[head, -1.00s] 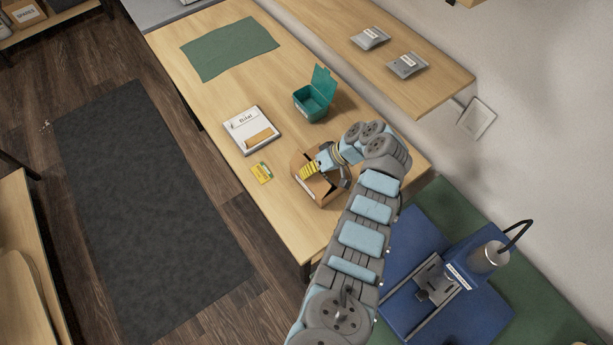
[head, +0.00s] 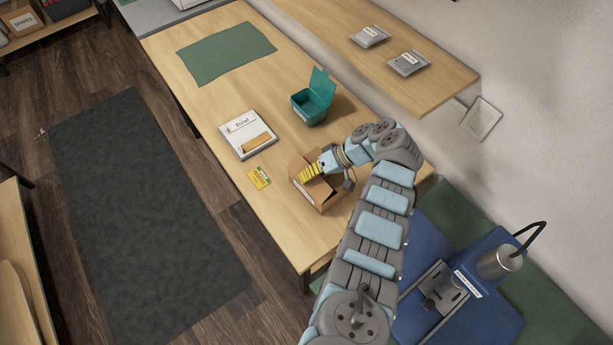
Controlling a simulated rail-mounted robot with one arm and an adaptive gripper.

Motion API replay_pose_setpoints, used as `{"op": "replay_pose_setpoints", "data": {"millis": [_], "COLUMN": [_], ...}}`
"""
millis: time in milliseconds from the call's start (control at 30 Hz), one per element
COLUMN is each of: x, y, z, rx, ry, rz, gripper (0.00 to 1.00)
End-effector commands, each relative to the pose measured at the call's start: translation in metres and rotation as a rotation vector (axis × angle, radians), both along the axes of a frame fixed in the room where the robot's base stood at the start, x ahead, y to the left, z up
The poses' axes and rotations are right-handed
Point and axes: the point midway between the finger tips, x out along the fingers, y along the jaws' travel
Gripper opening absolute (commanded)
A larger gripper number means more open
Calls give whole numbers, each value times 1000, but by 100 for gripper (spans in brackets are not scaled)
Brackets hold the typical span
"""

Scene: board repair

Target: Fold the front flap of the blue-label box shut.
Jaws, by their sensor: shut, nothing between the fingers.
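A brown cardboard box (head: 328,200) stands near the right end of the wooden table. My gripper (head: 305,175) is shut, with its yellow-and-black striped fingers over the top of the box, at its left part. Nothing is held between the fingers. No blue label can be made out on the box at this size.
A small yellow-and-green card (head: 259,178) lies left of the box. A white binder-like item (head: 240,128) lies behind it. An open teal bin (head: 311,107) with a raised lid stands behind the box. A green mat (head: 228,50) lies at the far end. The table's front edge is clear.

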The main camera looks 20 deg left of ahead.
Motion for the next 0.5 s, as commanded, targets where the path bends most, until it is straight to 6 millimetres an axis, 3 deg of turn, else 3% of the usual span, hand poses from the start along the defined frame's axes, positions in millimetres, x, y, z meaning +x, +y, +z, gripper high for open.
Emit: {"op": "replay_pose_setpoints", "data": {"millis": [167, 267, 500], "x": [-1, -1, 0], "y": [0, 0, 0], "z": [-1, -1, 0], "rx": [0, -1, 0], "ry": [2, 1, 1], "rz": [0, 0, -1], "gripper": [0, 29, 29]}}
